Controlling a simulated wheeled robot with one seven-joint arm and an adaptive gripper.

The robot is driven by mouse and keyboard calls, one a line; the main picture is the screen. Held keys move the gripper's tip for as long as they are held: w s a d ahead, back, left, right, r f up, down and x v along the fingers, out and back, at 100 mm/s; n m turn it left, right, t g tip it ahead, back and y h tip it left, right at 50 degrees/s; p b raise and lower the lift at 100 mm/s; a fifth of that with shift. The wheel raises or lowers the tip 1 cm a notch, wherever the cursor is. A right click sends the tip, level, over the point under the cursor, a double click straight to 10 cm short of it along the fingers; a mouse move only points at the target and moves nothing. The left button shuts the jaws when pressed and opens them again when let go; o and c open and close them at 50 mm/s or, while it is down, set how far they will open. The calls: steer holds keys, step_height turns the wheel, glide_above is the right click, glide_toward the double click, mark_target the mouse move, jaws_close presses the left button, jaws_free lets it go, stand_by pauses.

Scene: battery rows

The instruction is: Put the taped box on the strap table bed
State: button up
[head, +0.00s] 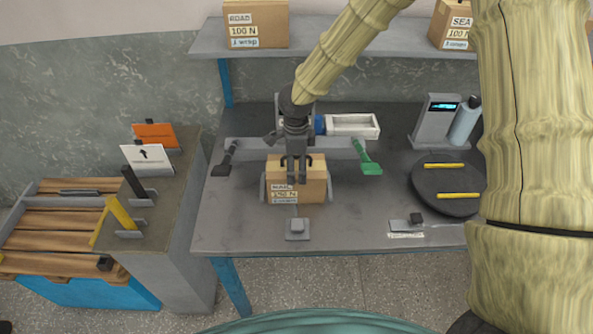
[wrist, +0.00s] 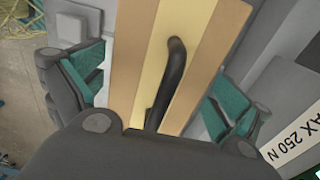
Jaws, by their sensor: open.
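A brown cardboard box (head: 312,190) with a label on its front sits on the grey bench between two low side plates. The wrist view shows its top (wrist: 205,50) with a paler tape strip and a dark curved handle (wrist: 172,80). My gripper (head: 297,176) is over the box, fingers pointing down. In the wrist view my gripper (wrist: 157,92) is open, its teal pads on either side of the box top and handle, holding nothing. A slatted wooden bed (head: 50,238) on a blue base, apparently the strap table bed, stands at the left; its slats look clear of boxes.
The bench (head: 345,238) also bears a green-handled tool (head: 367,160), a white tray (head: 352,125), a round dark turntable (head: 445,204) and a display unit (head: 437,120). A shelf (head: 350,38) with boxes runs behind. Signs and yellow and black posts stand beside the slatted bed.

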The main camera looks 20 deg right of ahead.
step_height(320, 180, up, 10)
steer(key=shift+f+b, duration=0.15)
steer(key=shift+b, duration=0.45)
